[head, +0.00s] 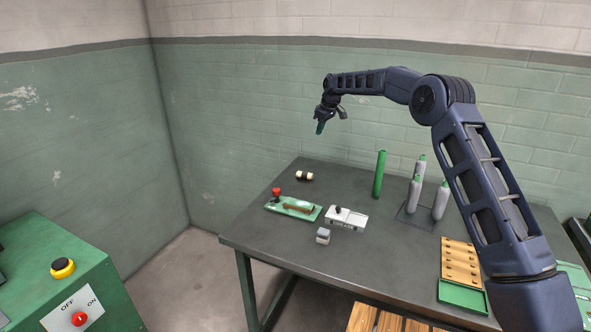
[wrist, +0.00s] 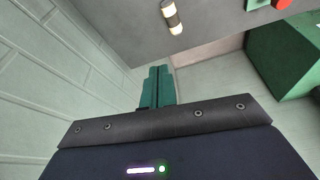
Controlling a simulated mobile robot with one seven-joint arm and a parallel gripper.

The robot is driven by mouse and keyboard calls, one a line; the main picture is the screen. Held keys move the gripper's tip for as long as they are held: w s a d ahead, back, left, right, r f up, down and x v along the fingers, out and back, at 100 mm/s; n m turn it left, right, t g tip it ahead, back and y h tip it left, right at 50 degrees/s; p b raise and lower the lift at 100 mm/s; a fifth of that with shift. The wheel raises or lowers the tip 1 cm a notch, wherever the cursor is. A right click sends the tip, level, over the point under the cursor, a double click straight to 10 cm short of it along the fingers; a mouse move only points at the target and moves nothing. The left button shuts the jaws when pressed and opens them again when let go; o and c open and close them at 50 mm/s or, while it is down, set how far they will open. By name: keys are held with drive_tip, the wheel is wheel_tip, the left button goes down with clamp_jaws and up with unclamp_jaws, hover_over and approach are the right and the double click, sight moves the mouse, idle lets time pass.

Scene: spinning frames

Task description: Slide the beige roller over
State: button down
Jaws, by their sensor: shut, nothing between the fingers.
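The beige roller (head: 304,176) is a small cylinder with a dark brown band around its middle. It lies on its side on the dark grey table (head: 262,230), near the back left edge. In the wrist view the roller (wrist: 172,17) shows at the top centre, beyond the fingertips. My gripper (head: 320,128) is above the back of the table, well clear of its surface and of the roller. Its green fingers (wrist: 158,72) are shut together with nothing between them, and point toward the table edge.
A green plate with a red knob (head: 276,192), a white block device (head: 346,217) and a small grey block (head: 323,236) stand in front of the roller. A tall green cylinder (head: 379,174) and several grey bottles (head: 441,200) stand to the right. Brick walls are close behind.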

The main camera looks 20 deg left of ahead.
drive_tip(key=a+f, duration=0.4)
drive_tip(key=f, duration=0.2)
drive_tip(key=s+a+f+n, duration=0.1)
drive_tip(key=a+f, duration=0.4)
drive_tip(key=f, duration=0.2)
drive_tip(key=s+a+f+n, duration=0.1)
drive_tip(key=a+f, duration=0.4)
drive_tip(key=f, duration=0.2)
drive_tip(key=shift+s+a+f+g, duration=0.15)
drive_tip(key=shift+a+f+g, duration=0.1)
drive_tip(key=shift+g, duration=0.15)
drive_tip(key=shift+d+r, duration=0.15)
drive_tip(key=shift+d, duration=1.85)
drive_tip(key=d, duration=2)
drive_tip(key=shift+d, duration=0.2)
